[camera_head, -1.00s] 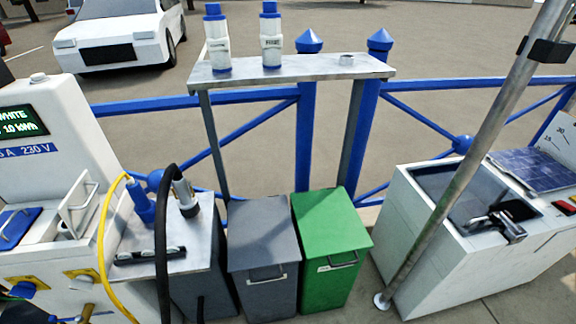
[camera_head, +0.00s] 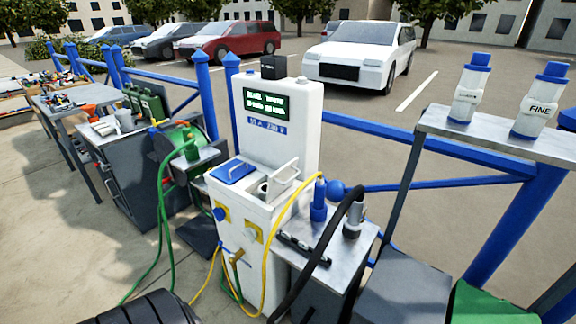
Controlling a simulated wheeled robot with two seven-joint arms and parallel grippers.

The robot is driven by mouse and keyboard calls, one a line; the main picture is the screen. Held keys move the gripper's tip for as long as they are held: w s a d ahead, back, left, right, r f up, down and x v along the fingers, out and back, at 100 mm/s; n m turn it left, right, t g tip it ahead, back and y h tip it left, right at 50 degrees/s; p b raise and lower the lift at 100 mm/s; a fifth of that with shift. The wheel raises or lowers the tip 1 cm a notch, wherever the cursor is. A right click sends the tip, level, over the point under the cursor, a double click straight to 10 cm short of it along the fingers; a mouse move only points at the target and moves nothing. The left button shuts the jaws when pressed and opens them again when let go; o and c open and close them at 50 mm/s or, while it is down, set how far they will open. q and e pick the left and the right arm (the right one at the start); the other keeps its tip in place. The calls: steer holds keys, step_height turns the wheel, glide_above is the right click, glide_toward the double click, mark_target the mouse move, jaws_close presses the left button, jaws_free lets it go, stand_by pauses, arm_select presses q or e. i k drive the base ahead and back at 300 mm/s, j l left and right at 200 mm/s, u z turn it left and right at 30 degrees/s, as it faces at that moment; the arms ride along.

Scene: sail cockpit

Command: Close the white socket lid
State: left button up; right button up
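The white socket lid (camera_head: 284,172) stands open on top of the white power pedestal (camera_head: 262,234), tilted up with a handle on it. In front of it the round grey socket (camera_head: 263,189) is uncovered. Beside it on the left, a blue lid (camera_head: 232,170) with a handle lies flat over its place. Neither of my grippers is in view.
A metal-topped stand (camera_head: 345,238) with a blue plug (camera_head: 319,200) and a grey plug (camera_head: 353,220) adjoins the pedestal's right. Yellow, green and black cables hang around it. A grey cabinet (camera_head: 130,180) stands left. Open paving (camera_head: 60,240) lies front left.

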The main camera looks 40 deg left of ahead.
mark_target(282, 180)
steer(key=u, duration=1.45)
